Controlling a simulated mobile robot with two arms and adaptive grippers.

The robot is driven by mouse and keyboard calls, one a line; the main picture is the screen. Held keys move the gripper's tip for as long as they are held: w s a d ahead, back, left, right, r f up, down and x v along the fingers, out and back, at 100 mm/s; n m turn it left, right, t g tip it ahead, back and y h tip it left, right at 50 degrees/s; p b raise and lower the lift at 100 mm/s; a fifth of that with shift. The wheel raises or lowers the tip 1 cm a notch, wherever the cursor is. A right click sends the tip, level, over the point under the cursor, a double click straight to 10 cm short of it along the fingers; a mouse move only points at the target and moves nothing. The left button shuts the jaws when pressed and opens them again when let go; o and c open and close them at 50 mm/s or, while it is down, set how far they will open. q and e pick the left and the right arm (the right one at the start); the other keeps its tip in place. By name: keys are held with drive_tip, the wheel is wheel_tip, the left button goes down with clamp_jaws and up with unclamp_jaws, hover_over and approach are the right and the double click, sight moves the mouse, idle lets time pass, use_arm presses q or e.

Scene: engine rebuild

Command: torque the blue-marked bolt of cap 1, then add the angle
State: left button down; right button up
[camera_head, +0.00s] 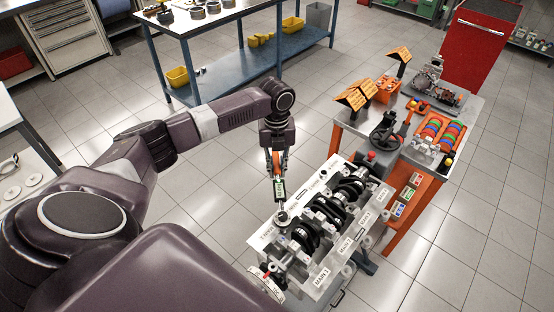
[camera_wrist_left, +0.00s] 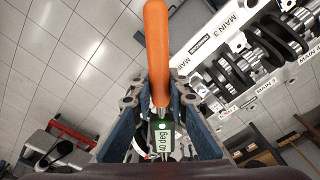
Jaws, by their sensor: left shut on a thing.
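The engine block (camera_head: 345,240) stands on a stand with a dark crankshaft (camera_head: 325,215) and main caps along it. The MAIN 1 label (camera_head: 321,277) is at its near end. My left gripper (camera_head: 277,158) is shut on a wrench, seen by its green-edged display (camera_head: 279,190), above the block's left edge. In the left wrist view its orange handle (camera_wrist_left: 157,45) rises between the fingers, and its display (camera_wrist_left: 163,138) shows upside-down text with "deg". The wrench's lower end is hard to make out. I cannot pick out the blue-marked bolt. My right gripper is not in view.
A white disc with red marks (camera_head: 267,283) is near the block's near end. A blue bench (camera_head: 265,68) stands behind.

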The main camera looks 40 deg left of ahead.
use_arm(q)
drive_tip(key=shift+f+b, duration=0.6)
drive_tip(key=shift+f, duration=0.65)
wheel_tip(320, 180, down, 2)
drive_tip(key=shift+w+f+b, duration=0.1)
drive_tip(key=shift+f+b, duration=0.05)
drive_tip(key=shift+b, duration=0.9)
drive_tip(key=shift+p, duration=0.45)
drive_tip(key=shift+f, duration=0.3)
drive_tip(key=shift+f+b, duration=0.7)
drive_tip(key=shift+f, duration=0.2)
idle(0.9)
drive_tip(key=shift+w, duration=0.1)
